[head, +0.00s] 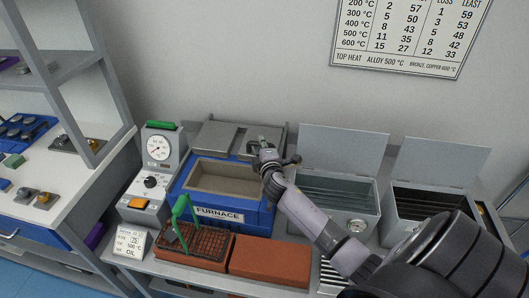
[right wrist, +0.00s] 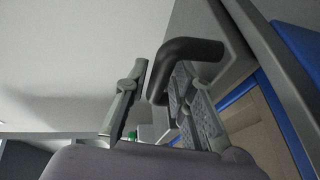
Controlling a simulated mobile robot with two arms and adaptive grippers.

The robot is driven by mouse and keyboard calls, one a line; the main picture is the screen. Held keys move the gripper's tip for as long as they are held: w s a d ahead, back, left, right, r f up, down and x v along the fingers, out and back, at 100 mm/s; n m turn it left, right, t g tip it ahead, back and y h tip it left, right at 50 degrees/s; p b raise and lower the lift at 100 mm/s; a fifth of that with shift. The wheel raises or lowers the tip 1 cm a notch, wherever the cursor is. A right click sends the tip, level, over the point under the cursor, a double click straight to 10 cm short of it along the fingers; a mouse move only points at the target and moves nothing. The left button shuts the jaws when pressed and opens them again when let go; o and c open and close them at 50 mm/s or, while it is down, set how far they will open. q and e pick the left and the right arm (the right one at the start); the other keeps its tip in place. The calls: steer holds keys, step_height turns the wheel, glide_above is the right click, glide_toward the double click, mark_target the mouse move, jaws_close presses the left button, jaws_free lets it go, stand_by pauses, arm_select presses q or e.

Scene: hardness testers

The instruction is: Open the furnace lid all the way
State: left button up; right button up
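The blue furnace (head: 238,203) stands on the bench in the head view, with its tan chamber (head: 225,181) uncovered. Its grey lid (head: 222,136) is up behind the chamber, tipped back toward the wall; I cannot tell its exact angle. My right gripper (head: 263,146) is at the lid's right part. In the right wrist view, the dark bent handle (right wrist: 190,48) comes off the grey lid and runs down between the spread fingers of my right gripper (right wrist: 160,90). A gap shows between the left finger and the handle. My left gripper is out of view.
A control box with a dial gauge (head: 159,148) stands left of the furnace. Red-brown bricks (head: 268,262) and a rack with a green handle (head: 180,212) lie in front. Two grey tanks with raised lids (head: 342,150) stand to the right, close to my right arm.

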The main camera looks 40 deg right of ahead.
steer(key=v, duration=1.1)
steer(key=shift+s+r, duration=0.1)
steer(key=shift+s, duration=0.1)
